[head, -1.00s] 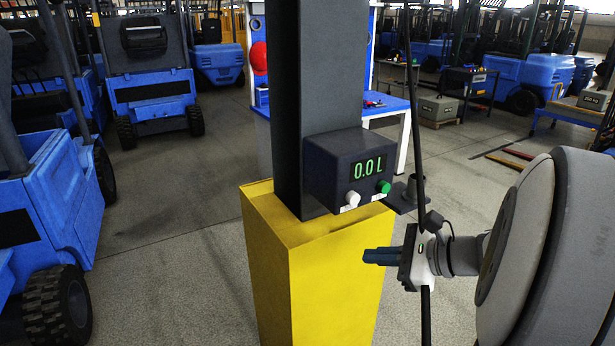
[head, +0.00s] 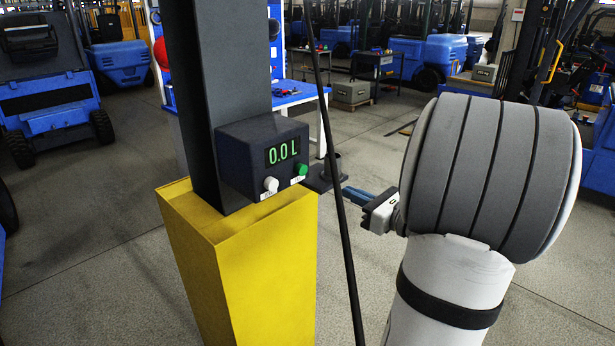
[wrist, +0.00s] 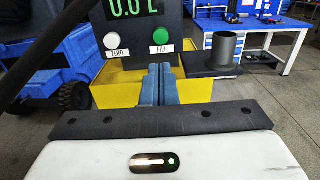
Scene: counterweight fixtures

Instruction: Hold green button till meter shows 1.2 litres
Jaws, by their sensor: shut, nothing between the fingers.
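The dark meter box (head: 240,160) is fixed to a dark post above a yellow base. Its display (head: 282,151) reads 0.0 L in green. Below the display are a white button (head: 271,184) and a green button (head: 302,169). In the wrist view the green button (wrist: 161,46) is labelled FILL and the white button (wrist: 112,42) ZERO. My gripper (head: 347,191) is right of the box in the head view, its blue fingers shut and empty. In the wrist view the fingertips (wrist: 160,68) appear just below the FILL label, apart from the green button.
A dark cup-like spout (wrist: 227,50) on a bracket stands right of the box. The yellow base (head: 240,265) is below it. A black cable crosses in front. A blue workbench (head: 300,95) and forklifts stand behind, with open floor between.

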